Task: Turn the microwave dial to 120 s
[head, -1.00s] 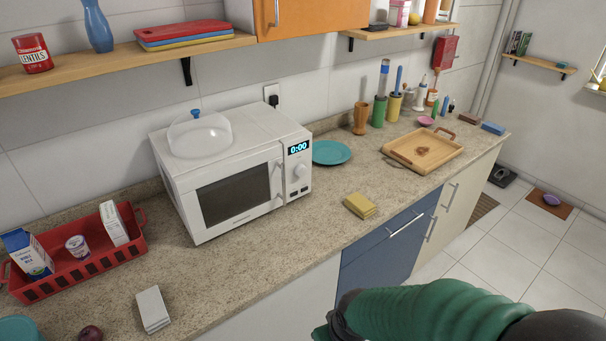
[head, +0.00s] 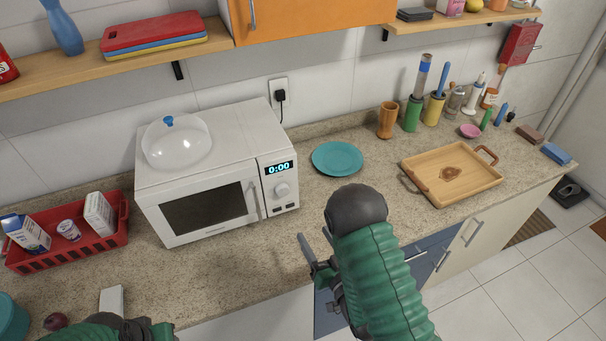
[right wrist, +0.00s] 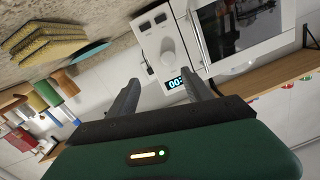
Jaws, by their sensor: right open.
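The white microwave (head: 200,206) stands on the counter with its door shut. Its display (head: 279,168) reads 0:00. The round white dial (head: 282,190) sits just below the display; in the right wrist view the dial (right wrist: 168,58) shows ahead of the fingers. My right gripper (head: 315,248) is open and empty, in front of and to the right of the dial, apart from it. In the right wrist view its two fingers (right wrist: 158,98) are spread.
A clear dome (head: 177,143) sits on the microwave. A teal plate (head: 337,158) lies to its right, then a wooden tray (head: 478,182). A red basket (head: 100,242) stands to the left. The counter before the dial is clear.

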